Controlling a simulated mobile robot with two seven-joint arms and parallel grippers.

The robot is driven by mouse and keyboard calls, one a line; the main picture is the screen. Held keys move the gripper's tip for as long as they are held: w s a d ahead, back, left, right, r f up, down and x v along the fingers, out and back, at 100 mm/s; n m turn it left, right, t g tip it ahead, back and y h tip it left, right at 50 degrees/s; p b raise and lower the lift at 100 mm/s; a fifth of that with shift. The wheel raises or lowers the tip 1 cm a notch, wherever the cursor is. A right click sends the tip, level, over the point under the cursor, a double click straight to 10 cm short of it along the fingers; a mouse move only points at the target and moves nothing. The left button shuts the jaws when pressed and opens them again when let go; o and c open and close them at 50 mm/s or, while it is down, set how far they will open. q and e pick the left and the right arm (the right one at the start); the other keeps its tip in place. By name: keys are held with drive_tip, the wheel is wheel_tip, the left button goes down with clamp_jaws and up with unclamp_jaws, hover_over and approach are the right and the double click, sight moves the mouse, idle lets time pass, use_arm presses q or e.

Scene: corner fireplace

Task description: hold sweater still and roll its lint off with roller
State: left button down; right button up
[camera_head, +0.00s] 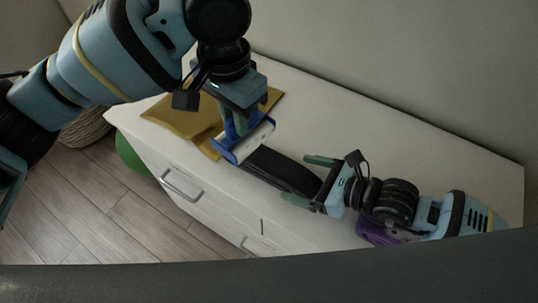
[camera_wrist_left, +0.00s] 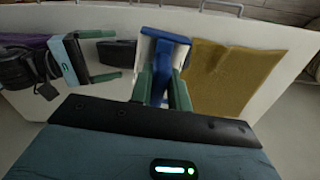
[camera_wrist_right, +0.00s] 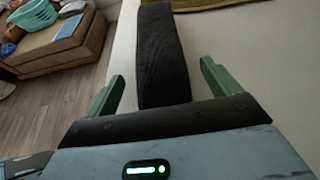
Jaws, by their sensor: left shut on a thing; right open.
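The mustard sweater (camera_head: 186,116) lies flat at the left end of the white dresser top; it also shows in the left wrist view (camera_wrist_left: 238,78). My left gripper (camera_head: 238,128) points down and is shut on the blue lint roller (camera_head: 229,146), with green fingers on its blue handle (camera_wrist_left: 160,85). The roller's pale cylinder is at the sweater's right edge; I cannot tell whether it touches cloth. My right gripper (camera_head: 306,180) is open, away from the sweater. Its fingers are on either side of a long dark object (camera_wrist_right: 162,55), with gaps on both sides.
The white dresser (camera_head: 440,165) stands against a wall, its handled drawers facing the wooden floor. A purple item (camera_head: 372,234) lies below my right arm. A wicker basket (camera_head: 88,128) and a green round thing (camera_head: 132,156) are on the floor. The dresser top behind my right gripper is clear.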

drive_tip(key=shift+o, duration=0.3)
drive_tip(key=shift+o, duration=0.9)
drive_tip(key=v, duration=1.2)
drive_tip(key=shift+r, duration=0.1)
